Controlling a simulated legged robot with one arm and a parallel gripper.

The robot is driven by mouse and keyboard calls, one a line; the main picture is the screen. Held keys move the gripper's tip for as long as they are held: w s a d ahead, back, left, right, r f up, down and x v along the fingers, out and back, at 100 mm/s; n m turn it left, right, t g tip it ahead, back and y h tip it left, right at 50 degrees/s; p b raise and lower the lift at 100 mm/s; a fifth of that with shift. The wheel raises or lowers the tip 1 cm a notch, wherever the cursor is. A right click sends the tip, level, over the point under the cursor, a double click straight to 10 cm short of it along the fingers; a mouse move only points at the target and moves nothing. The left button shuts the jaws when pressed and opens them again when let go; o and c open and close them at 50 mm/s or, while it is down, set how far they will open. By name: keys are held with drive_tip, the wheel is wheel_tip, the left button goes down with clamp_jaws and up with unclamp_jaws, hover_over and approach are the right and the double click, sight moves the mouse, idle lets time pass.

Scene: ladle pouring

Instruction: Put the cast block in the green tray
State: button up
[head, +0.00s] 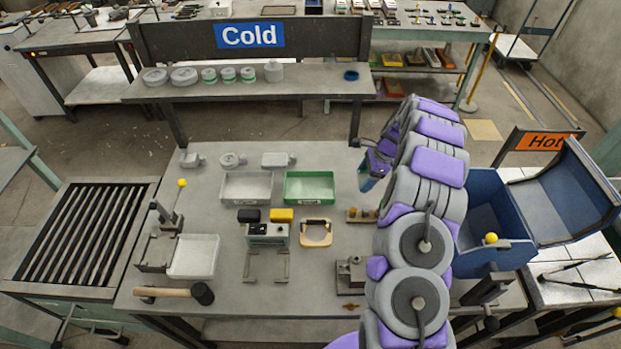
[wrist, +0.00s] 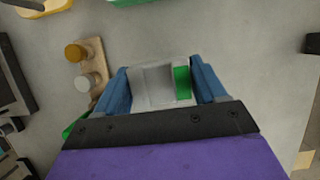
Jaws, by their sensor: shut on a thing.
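The green tray (head: 310,203) lies near the middle of the table, right of a similar grey tray, and looks empty. Its green edge shows at the top of the wrist view (wrist: 128,3). My gripper (head: 375,172) is to the right of the green tray, above the table, with blue fingers. In the wrist view my gripper (wrist: 158,72) is shut on a pale grey block (wrist: 150,85) with a green patch, which I take as the cast block. Its lower part is hidden by the gripper body. The block cannot be made out in the head view.
The grey tray (head: 246,187) stands left of the green tray. The Cold shelf (head: 250,88) rises behind; a blue open box (head: 490,205) stands at right.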

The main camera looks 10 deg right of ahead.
drive_tip(key=shift+w+a+f, duration=0.1)
drive_tip(key=shift+w+f, duration=0.05)
drive_tip(key=shift+w, duration=0.1)
drive_tip(key=b, duration=0.3)
hover_over(305, 190)
drive_tip(key=d, duration=0.2)
drive_tip(key=shift+s+a, duration=0.15)
drive_tip(key=x, duration=0.1)
drive_tip(key=b+x, duration=0.1)
drive_tip(key=x, duration=0.1)
drive_tip(key=shift+d+f, duration=0.3)
drive_tip(key=shift+f, duration=0.15)
drive_tip(key=shift+d+r, duration=0.1)
drive_tip(key=shift+r, duration=0.05)
drive_tip(key=o, duration=0.9)
drive_tip(key=shift+o, duration=0.2)
